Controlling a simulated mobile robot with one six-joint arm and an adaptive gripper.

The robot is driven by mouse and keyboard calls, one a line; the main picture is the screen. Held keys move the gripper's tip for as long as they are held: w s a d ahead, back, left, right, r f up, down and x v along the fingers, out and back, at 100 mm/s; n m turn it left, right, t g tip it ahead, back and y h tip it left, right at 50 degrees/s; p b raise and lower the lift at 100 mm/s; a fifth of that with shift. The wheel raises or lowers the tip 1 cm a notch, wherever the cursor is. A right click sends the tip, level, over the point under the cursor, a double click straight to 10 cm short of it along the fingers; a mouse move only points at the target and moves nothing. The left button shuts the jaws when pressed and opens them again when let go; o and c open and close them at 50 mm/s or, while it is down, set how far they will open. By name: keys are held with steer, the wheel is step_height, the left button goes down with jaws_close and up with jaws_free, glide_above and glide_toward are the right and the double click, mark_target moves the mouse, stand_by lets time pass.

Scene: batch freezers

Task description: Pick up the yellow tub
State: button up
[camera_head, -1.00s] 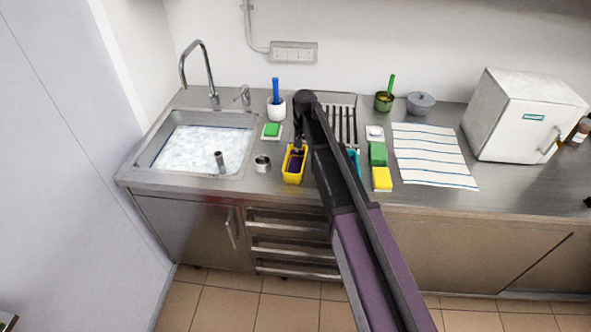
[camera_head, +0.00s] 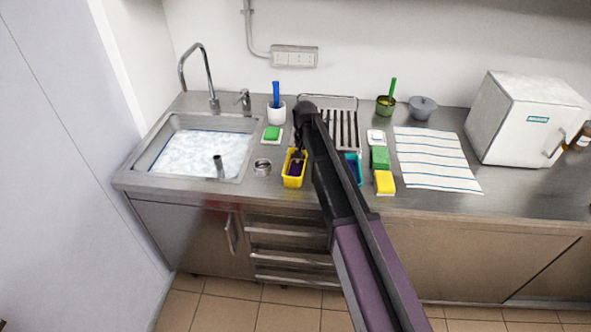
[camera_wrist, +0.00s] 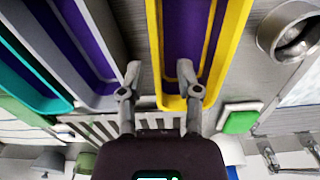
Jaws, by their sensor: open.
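The yellow tub (camera_head: 293,182), with a dark purple inside, stands upright on the steel counter in the head view, between the sink and my arm. My gripper (camera_head: 298,152) is over its far part. In the wrist view the yellow tub (camera_wrist: 237,42) runs up the frame at right of centre. My gripper (camera_wrist: 159,72) is open and empty there. One finger shows over the tub's inside, the other outside its left wall, so one wall appears between them. Whether a finger touches it I cannot tell.
A grey tub (camera_wrist: 75,45) and a teal tub (camera_wrist: 40,98) lie close beside the yellow tub. A metal cup (camera_head: 262,167) stands left of it. A green sponge (camera_head: 271,133) and a drain rack (camera_head: 345,125) are behind. The sink (camera_head: 190,150) is at left.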

mark_target(296, 168)
steer(key=shift+s+f+b, duration=0.15)
steer(key=shift+f+b, duration=2.4)
steer(key=shift+f, duration=0.05)
jaws_close()
